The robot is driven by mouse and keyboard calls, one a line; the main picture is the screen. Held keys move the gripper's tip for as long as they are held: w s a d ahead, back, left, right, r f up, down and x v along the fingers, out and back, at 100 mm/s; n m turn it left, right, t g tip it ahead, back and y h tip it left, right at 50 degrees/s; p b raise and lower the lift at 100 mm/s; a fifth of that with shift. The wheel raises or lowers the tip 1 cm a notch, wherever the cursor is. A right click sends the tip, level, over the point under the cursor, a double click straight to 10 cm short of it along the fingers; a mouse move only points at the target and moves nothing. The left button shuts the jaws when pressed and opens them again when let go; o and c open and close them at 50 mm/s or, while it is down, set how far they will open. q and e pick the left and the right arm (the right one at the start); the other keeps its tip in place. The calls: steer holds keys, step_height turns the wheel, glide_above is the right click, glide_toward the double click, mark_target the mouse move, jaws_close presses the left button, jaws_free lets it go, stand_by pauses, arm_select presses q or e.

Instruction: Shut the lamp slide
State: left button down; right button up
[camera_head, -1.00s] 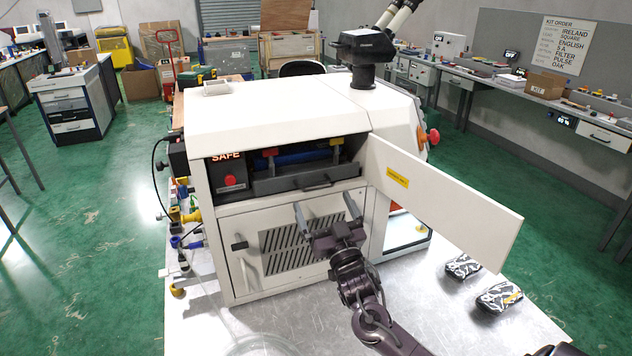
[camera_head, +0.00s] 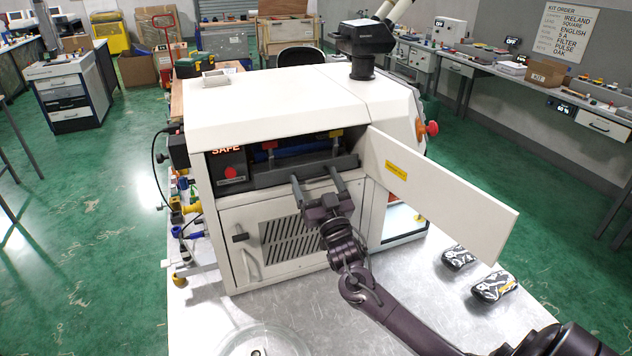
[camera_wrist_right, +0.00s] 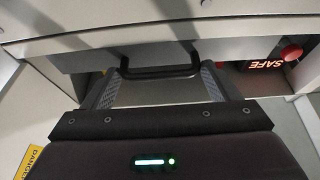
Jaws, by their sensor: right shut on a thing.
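The lamp slide (camera_head: 281,174) is a dark grey drawer front in the open upper bay of the white machine (camera_head: 270,108). Its black bar handle shows in the right wrist view (camera_wrist_right: 160,71). My right gripper (camera_head: 315,180) reaches up to the slide's front, and its two fingers are shut on the handle from either side, set wide apart. The fingers hide part of the handle in the head view. Behind the slide front are a blue cylinder (camera_head: 296,152) and red and yellow parts. My left gripper is not in view.
The machine's white door (camera_head: 440,190) stands open to the right of the bay. A lit SAFE sign (camera_head: 226,150) and red button (camera_head: 231,173) sit left of the slide. Two patterned pouches (camera_head: 494,287) lie on the metal table at the right. A clear round dish (camera_head: 265,340) is in front.

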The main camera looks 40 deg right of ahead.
mark_target(310, 170)
steer(key=c, duration=0.4)
steer(key=shift+o, duration=0.2)
steer(key=w+b, duration=0.3)
steer(key=shift+w+d, duration=0.25)
steer(key=shift+d, duration=0.15)
steer(key=shift+w+d, duration=0.1)
steer(key=shift+w, duration=0.05)
steer(key=shift+r, duration=0.2)
